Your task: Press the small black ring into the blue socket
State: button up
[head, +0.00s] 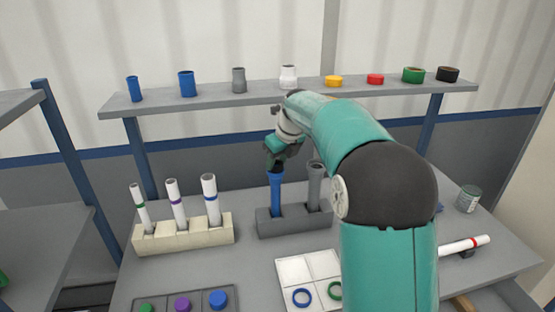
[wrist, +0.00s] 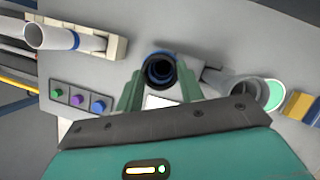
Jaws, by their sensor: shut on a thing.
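The blue socket (head: 276,193) is a tall blue pipe standing upright in the grey block, with a wider top end. My gripper (head: 277,157) is directly above that top end. In the wrist view my gripper (wrist: 160,80) has its two green fingers shut on the small black ring (wrist: 147,73), one on each side. The ring is over the socket's mouth, and a blue edge of the socket (wrist: 161,54) shows just behind it. I cannot tell whether the ring is resting on the mouth or partly inside it.
A grey pipe (head: 315,187) stands close right of the socket in the same grey block (head: 293,223). A cream rack (head: 184,235) with white tubes is at left. A white tray (head: 293,270) with rings lies in front. A shelf (head: 215,96) with fittings runs behind.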

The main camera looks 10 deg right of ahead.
dwell(0.4)
jog(key=o, duration=1.4)
notch_tip(320, 180, up, 7)
dwell(0.5)
grip_shut()
dwell(0.3)
